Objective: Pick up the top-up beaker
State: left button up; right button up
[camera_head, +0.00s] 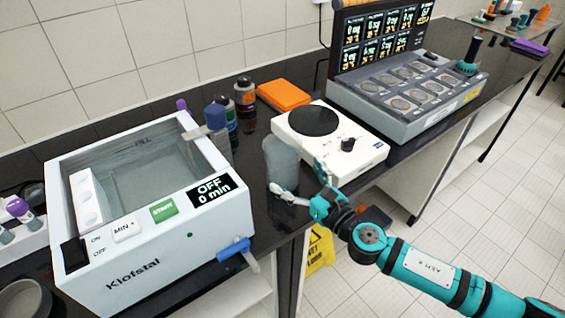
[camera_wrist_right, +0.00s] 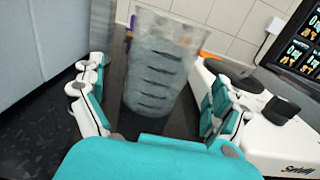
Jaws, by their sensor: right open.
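The beaker (camera_head: 282,160) is a clear, greyish cup standing upright on the dark bench, between the white water bath and the white hotplate. In the right wrist view the beaker (camera_wrist_right: 160,65) shows dark marking lines and stands ahead, between the two fingers. My right gripper (camera_head: 303,182) is open, low at the front of the beaker. In the wrist view the fingers of the right gripper (camera_wrist_right: 158,105) are spread wide to either side, and I cannot tell if either touches the beaker. My left gripper is not in view.
The water bath (camera_head: 120,255) stands close on the left, its display reading OFF. The hotplate (camera_head: 365,158) is close on the right. Bottles (camera_head: 244,95) and an orange box (camera_head: 284,94) stand behind. The bench edge is just in front.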

jog(key=x, duration=0.3)
jog(key=f+x, duration=0.1)
jog(key=x, duration=0.2)
jog(key=shift+w+a+f, duration=0.15)
jog(key=shift+w+f, duration=0.05)
jog(key=shift+w, duration=0.05)
jog(key=shift+s, duration=0.1)
jog(key=shift+c, duration=0.8)
jog(key=c, duration=1.4)
jog(key=shift+r, duration=0.15)
